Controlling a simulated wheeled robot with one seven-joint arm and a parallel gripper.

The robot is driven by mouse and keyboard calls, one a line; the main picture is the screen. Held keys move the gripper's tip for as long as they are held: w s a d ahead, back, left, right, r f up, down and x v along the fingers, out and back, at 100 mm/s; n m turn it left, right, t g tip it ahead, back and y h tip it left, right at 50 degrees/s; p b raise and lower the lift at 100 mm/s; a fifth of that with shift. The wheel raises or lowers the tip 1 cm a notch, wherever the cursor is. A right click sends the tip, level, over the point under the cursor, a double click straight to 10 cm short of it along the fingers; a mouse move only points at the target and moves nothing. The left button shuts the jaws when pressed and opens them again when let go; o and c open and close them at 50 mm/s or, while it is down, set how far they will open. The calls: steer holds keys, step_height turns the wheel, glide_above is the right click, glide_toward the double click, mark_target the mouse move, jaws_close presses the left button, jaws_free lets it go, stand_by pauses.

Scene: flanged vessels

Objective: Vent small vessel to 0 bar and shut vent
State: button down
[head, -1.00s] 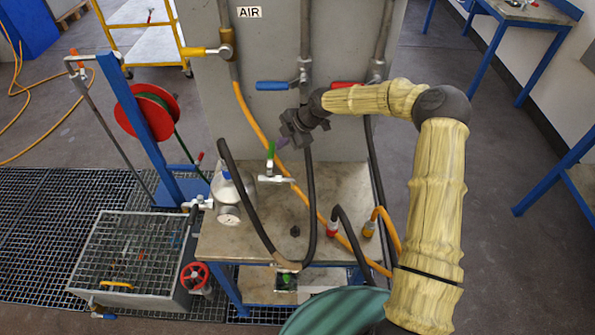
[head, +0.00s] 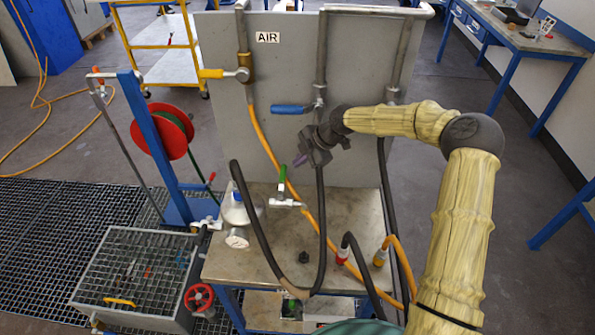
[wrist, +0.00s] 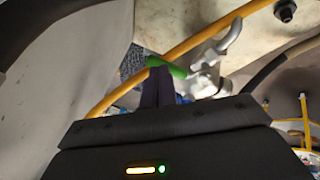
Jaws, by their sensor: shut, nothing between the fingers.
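The small vessel (head: 233,211) is a pale rounded body with a blue top, on the left of the stone-like bench top. A round white-faced gauge (head: 237,239) sits at its front; its reading is too small to make out. To its right is a silver valve (head: 287,203) with a green lever (head: 283,180) pointing up, across the body. My gripper (head: 302,163) is shut and empty, just right of the lever's top. In the wrist view, its dark purple fingers (wrist: 158,86) overlap the green lever (wrist: 177,69); I cannot tell whether they touch. The silver valve (wrist: 207,72) lies beyond.
A grey panel marked AIR (head: 268,37) stands behind, with a yellow-handled valve (head: 225,73) and a blue-handled valve (head: 293,108). A black hose (head: 259,230) loops in front of the vessel; an orange hose (head: 268,140) runs behind the lever. A red handwheel (head: 199,297) is lower left.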

steer(key=b+v, duration=0.2)
steer(key=v, duration=1.2)
